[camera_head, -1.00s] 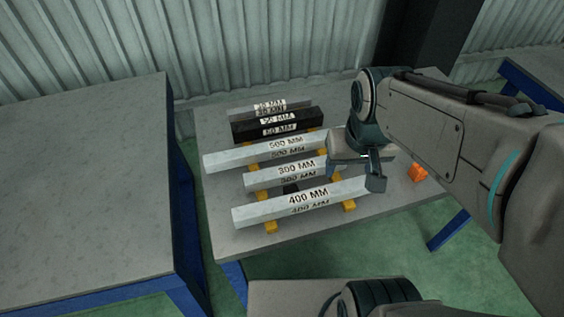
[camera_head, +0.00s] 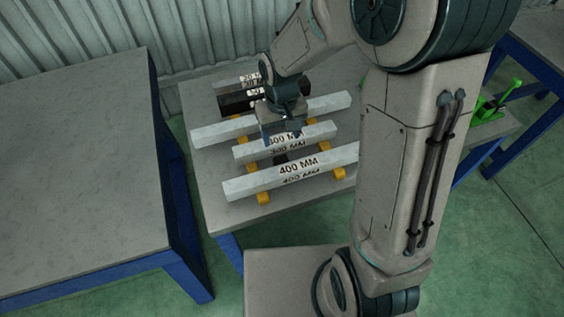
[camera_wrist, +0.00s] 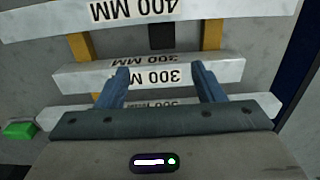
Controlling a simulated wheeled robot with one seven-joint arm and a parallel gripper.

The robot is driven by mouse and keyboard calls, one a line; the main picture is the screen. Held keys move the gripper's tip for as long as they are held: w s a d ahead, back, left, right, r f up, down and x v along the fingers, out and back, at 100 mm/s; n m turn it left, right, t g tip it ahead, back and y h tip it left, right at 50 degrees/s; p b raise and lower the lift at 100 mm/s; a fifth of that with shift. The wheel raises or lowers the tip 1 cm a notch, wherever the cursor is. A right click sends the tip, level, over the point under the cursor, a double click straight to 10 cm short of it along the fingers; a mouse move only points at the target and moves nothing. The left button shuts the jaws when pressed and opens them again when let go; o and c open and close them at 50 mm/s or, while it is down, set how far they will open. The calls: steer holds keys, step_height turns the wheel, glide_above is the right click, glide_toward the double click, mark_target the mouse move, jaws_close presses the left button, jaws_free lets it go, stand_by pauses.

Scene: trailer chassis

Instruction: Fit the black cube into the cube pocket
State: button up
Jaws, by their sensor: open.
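A small black block (camera_head: 281,158), which may be the black cube, lies between the 400 MM bar (camera_head: 290,172) and the 300 MM bar (camera_head: 250,152). It also shows in the wrist view (camera_wrist: 161,36), partly covered by the 400 MM bar. My gripper (camera_head: 282,139) is over the 300 MM bar. In the wrist view my gripper (camera_wrist: 160,70) has its two blue fingers spread wide, with the 300 MM bar's label between them. Nothing is held. The block is beyond the fingertips, apart from them. I cannot make out a cube pocket in either view.
The bars lie across yellow supports (camera_head: 263,198) on a grey table (camera_head: 222,212). A dark bar (camera_head: 236,103) lies farther back. A bare grey table (camera_head: 80,190) is at the left. A green device (camera_head: 492,108) stands at the right. A green block (camera_wrist: 19,131) shows at the wrist view's left.

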mark_target(280, 157)
steer(key=shift+a+f+p, duration=0.15)
steer(key=shift+f+p, duration=0.05)
steer(key=shift+f, duration=2)
steer(key=shift+a+f+p, duration=0.1)
steer(key=shift+f+p, duration=0.1)
steer(key=shift+f, duration=2)
steer(key=c, duration=1.2)
steer(key=shift+o, duration=0.2)
steer(key=shift+r, duration=0.1)
